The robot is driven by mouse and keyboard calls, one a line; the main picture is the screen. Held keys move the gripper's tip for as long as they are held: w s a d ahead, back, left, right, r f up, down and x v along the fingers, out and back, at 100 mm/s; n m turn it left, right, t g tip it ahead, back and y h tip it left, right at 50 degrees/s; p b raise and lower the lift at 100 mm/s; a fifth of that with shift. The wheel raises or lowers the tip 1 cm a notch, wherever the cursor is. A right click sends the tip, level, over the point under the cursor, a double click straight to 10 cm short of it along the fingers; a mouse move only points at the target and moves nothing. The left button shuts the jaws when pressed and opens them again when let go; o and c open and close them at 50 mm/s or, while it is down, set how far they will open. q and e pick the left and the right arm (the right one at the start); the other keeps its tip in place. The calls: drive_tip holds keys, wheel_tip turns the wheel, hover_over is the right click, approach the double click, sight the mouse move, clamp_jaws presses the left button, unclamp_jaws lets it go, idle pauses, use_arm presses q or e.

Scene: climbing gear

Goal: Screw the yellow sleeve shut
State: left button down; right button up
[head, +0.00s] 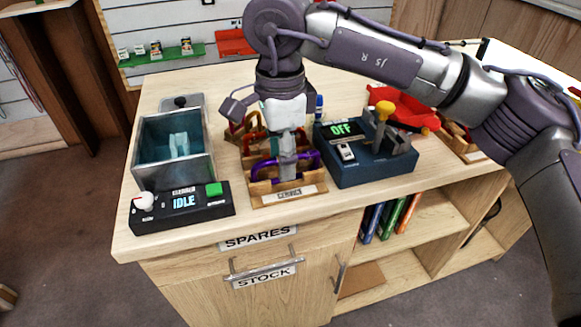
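My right gripper (287,158) points straight down over the wooden rack (290,199) at the front middle of the bench. Its fingertips are at the purple carabiner (308,164) at the front of the rack and overlap it in the picture. I cannot tell whether they grip it. Red and orange carabiners (252,140) stand behind it, partly hidden by the gripper. I cannot make out a yellow sleeve on any carabiner; the gripper covers part of the rack. My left gripper is not in view.
Left of the rack are a metal tank (174,176) and a control box reading IDLE (183,207). Right of it is a blue device reading OFF (365,164) with a yellow knob (384,109). A red tray (412,117) lies behind.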

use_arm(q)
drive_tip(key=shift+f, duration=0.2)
use_arm(e)
drive_tip(key=shift+f, duration=0.25)
use_arm(q)
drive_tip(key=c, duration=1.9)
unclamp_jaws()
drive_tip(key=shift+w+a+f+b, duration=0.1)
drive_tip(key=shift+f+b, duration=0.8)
drive_tip(key=shift+b, duration=0.15)
use_arm(e)
drive_tip(key=shift+a+f, duration=0.1)
drive_tip(key=shift+f, duration=1.1)
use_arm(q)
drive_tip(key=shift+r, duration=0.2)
use_arm(e)
drive_tip(key=shift+w+a, duration=0.2)
drive_tip(key=shift+w, duration=0.5)
drive_tip(key=shift+r, duration=0.1)
use_arm(q)
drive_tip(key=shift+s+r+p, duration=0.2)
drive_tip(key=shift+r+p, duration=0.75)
drive_tip(key=shift+p, duration=0.2)
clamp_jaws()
use_arm(e)
drive_tip(key=shift+d+r, duration=0.2)
drive_tip(key=shift+r, duration=0.55)
drive_tip(key=shift+d+r, duration=0.2)
drive_tip(key=shift+r, duration=0.55)
